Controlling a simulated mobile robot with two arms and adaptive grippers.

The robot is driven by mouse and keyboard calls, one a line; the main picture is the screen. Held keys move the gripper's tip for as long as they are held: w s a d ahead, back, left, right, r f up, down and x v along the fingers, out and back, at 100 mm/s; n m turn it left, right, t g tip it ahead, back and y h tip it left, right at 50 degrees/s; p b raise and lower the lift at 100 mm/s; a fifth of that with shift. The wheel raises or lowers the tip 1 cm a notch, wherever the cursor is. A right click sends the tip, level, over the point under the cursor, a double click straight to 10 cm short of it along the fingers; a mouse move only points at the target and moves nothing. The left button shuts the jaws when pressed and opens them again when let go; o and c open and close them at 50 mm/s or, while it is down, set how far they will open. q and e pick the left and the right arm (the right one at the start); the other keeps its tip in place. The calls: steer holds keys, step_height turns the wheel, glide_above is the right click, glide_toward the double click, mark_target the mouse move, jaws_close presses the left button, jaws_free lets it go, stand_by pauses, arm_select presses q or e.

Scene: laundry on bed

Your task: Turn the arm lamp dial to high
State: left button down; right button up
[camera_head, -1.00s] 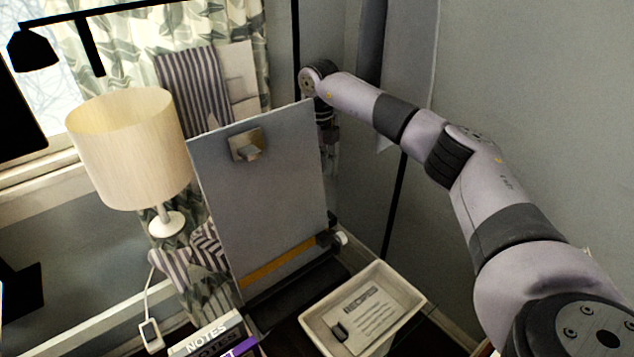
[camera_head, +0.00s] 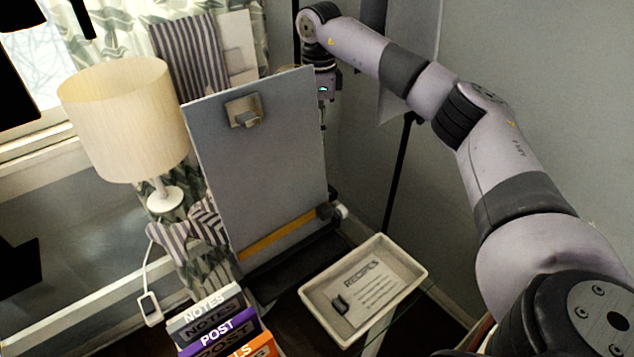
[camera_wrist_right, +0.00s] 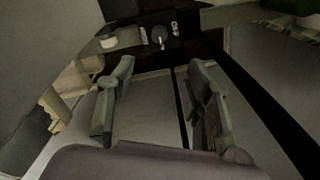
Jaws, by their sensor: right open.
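The grey board (camera_head: 262,160) stands upright close to my right wrist. A cream table lamp (camera_head: 125,115) is at left. A white recipe tray (camera_head: 415,262) and labelled books (camera_head: 215,325) are in front. A thin black pole (camera_head: 398,175) stands by the wall at right.

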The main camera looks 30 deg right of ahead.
step_height(320, 180, down, 16)
steer(key=n+p, duration=0.1)
steer(key=n, duration=0.2)
steer(key=shift+f, duration=0.1)
stand_by(0.5)
steer(key=shift+c, duration=0.5)
jaws_close()
